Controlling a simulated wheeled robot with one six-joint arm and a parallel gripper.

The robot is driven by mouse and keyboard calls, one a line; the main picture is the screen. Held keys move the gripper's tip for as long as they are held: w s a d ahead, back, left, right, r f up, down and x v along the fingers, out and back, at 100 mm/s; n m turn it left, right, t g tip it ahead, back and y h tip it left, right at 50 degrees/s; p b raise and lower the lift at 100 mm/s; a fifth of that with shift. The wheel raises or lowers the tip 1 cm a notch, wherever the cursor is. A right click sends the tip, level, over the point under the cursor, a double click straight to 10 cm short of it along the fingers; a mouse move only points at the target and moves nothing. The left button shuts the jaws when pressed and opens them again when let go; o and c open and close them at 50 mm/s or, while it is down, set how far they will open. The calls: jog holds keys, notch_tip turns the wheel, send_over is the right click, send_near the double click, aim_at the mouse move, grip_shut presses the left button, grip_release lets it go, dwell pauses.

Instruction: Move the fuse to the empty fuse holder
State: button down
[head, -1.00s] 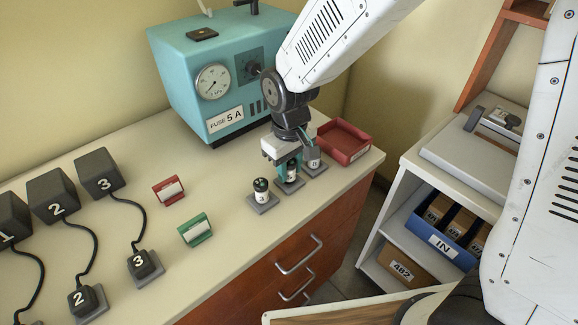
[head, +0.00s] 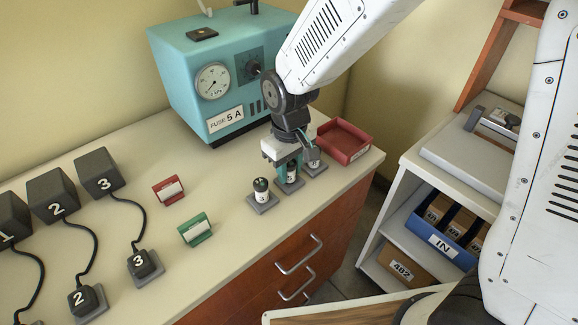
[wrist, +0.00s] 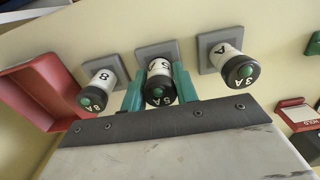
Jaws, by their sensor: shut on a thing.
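My gripper (head: 289,170) points down over the middle of three fuse stands on the bench. In the wrist view its two teal fingers (wrist: 158,85) are on either side of the 5A fuse (wrist: 159,72), a white cylinder with a black cap and green tip, and are shut on it. The fuse is upright at its grey square base (wrist: 157,50); I cannot tell whether it is lifted. The teal incubator (head: 180,70) bears a "FUSE 5A" label. A dark square piece (head: 202,33) is on its top; I cannot tell if this is the empty holder.
The 3A fuse (wrist: 240,68) and 8A fuse (wrist: 98,88) stand close on either side. A red tray (head: 345,141) is behind them. Red (head: 168,190) and green (head: 195,230) card holders and numbered black blocks with cables are further left. Bench between is clear.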

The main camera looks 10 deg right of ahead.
jog(key=shift+f, duration=0.25)
jog(key=c, duration=1)
grip_release()
notch_tip(320, 180, up, 8)
jog(key=shift+f, duration=0.1)
jog(key=s+d+r+m, duration=0.3)
jog(key=s+d+r, duration=0.2)
jog(key=s+d, duration=0.4)
jog(key=s+d+r+m+t, duration=0.1)
jog(key=s+d+r+m, duration=0.2)
jog(key=s+d+r, duration=0.3)
jog(key=s+d, duration=0.4)
jog(key=d, duration=0.1)
jog(key=shift+s+d+r+m, duration=0.2)
jog(key=shift+s+d+m, duration=0.1)
jog(key=shift+d+m, duration=0.1)
